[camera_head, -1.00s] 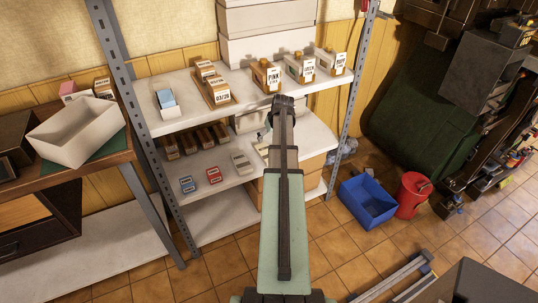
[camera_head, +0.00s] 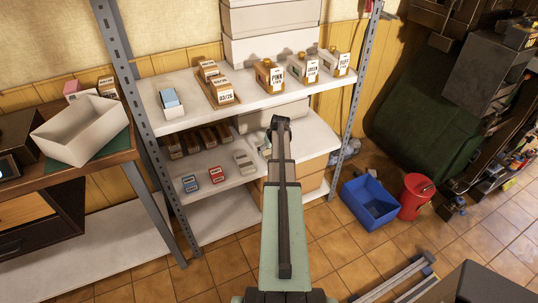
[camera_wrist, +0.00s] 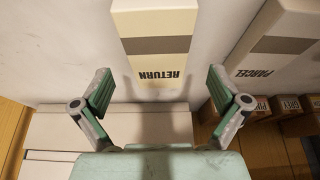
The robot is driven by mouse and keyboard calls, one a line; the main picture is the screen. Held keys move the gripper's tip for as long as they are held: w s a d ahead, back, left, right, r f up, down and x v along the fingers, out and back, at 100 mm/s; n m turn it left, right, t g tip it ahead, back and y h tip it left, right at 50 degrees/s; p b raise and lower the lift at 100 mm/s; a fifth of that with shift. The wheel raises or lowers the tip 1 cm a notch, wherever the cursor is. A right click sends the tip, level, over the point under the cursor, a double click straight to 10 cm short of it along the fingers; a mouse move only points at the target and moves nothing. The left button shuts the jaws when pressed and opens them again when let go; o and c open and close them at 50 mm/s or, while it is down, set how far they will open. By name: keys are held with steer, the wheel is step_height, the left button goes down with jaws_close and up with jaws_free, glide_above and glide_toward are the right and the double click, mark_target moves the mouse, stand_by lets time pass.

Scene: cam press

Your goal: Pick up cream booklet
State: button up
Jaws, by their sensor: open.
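A cream, flat, long item with a grey band and the word RETURN (camera_wrist: 158,50) lies on the pale shelf in the wrist view; it best matches the cream booklet. Its far end runs out of the top of the picture. My gripper (camera_wrist: 159,82) is open and empty, with one finger to each side of the cream item's near end. No contact with it shows. In the head view my arm hides most of that spot, and the gripper cannot be made out clearly.
An upper shelf board (camera_head: 270,101) with cartons hangs above. A shelf post (camera_head: 355,90) stands at right.

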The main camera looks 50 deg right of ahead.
mark_target(269, 152)
steer(key=shift+x, duration=1.55)
steer(key=shift+s, duration=0.1)
steer(key=c, duration=1.3)
steer(key=shift+d+r, duration=0.1)
steer(key=shift+c, duration=0.2)
